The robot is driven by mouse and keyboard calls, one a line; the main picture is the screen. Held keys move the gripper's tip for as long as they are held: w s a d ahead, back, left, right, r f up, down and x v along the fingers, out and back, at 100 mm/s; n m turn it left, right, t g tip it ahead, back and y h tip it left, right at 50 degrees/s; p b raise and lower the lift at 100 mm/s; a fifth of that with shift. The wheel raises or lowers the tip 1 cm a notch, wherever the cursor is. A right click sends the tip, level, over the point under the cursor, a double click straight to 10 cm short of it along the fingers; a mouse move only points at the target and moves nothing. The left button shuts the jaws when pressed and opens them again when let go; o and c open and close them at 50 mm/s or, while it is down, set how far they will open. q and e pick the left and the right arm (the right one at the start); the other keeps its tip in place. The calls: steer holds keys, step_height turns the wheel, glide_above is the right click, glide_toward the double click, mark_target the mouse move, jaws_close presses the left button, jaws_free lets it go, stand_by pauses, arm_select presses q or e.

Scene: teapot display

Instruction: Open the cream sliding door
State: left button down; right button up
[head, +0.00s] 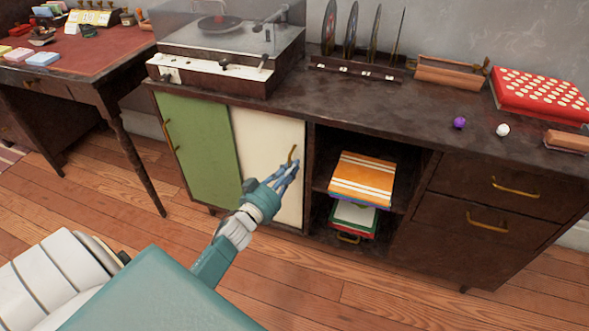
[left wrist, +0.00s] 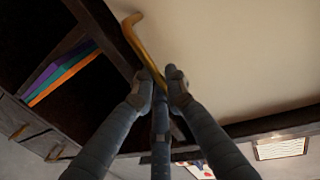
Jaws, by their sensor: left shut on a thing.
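The cream sliding door (head: 258,135) is in the front of the dark cabinet, right beside the green door (head: 197,140). Its brass handle (head: 293,151) is upright near the door's right edge. My left gripper (head: 290,167) is at the handle's lower part, shut on it. In the left wrist view the cream panel (left wrist: 225,50) fills the upper right, and the curved handle (left wrist: 137,40) runs down between the blue-grey fingers (left wrist: 160,88). The fingertips hide the handle's end. My right gripper is not in view.
An open compartment right of the cream door holds an orange striped stack (head: 362,178). Drawers with brass handles (head: 515,188) are farther right. A record player (head: 215,50) and a record rack (head: 355,70) stand on top. Wooden floor (head: 350,270) is clear in front.

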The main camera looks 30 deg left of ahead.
arm_select(q)
steer(key=s+a, duration=0.1)
steer(key=a, duration=0.4)
steer(key=s+a, duration=0.1)
steer(key=a, duration=0.5)
steer(key=s+a, duration=0.2)
steer(key=a, duration=0.4)
steer(key=c, duration=1.8)
jaws_free()
steer(key=shift+c, duration=0.2)
steer(key=shift+s, duration=0.15)
steer(key=s, duration=1.1)
steer(key=shift+s+d, duration=0.2)
steer(key=shift+s, duration=0.2)
